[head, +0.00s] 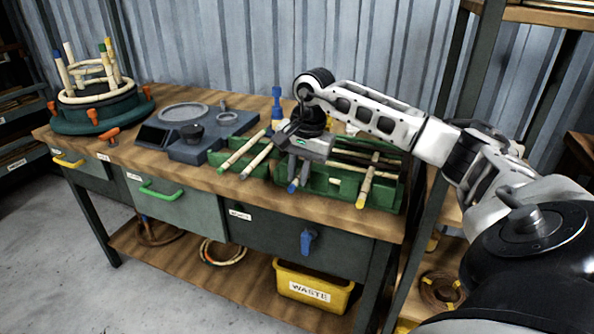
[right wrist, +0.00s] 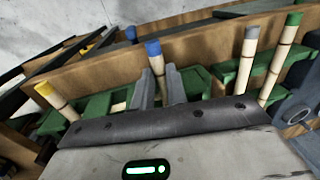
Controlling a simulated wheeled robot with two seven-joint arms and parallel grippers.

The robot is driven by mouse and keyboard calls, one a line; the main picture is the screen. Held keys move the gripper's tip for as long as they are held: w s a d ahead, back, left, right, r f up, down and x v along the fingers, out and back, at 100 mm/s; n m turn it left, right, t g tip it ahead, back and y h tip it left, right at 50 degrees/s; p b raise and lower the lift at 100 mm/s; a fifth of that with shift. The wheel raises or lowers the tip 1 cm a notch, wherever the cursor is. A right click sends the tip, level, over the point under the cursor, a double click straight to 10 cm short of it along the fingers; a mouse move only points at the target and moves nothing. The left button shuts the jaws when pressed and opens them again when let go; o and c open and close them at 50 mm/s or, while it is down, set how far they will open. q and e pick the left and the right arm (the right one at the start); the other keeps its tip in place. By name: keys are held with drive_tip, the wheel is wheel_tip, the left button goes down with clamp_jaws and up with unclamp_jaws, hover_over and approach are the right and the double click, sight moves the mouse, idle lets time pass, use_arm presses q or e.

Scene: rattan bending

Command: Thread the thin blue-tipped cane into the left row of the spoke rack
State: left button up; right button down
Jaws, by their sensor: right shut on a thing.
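The blue-tipped cane (right wrist: 154,60) stands between the two close-set fingers of my right gripper (right wrist: 163,88) in the right wrist view, its blue end past the fingertips. In the head view its blue tip (head: 293,187) shows below my right gripper (head: 299,170), at the green cane tray (head: 332,189); the rest of it is hidden. My right gripper is shut on this cane. A round dark-green stand (head: 97,121) at the bench's left end holds upright tipped canes and pale rings. I cannot tell whether it is the spoke rack. My left gripper is out of view.
A green-tipped cane (head: 236,157) and a grey-tipped cane (head: 257,160) lie left of my gripper; a yellow-tipped cane (head: 366,183) lies right. A grey-blue fixture (head: 190,135) sits between stand and tray. A blue peg (head: 276,103) stands behind. A shelf post (head: 452,85) rises at right.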

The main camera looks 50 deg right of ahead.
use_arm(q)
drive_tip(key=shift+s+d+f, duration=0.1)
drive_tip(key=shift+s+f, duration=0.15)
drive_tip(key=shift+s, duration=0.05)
use_arm(e)
drive_tip(key=c, duration=1.3)
unclamp_jaws()
drive_tip(key=shift+d+r, duration=0.15)
drive_tip(key=shift+d, duration=0.15)
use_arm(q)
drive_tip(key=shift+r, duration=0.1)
use_arm(e)
drive_tip(key=shift+r, duration=0.1)
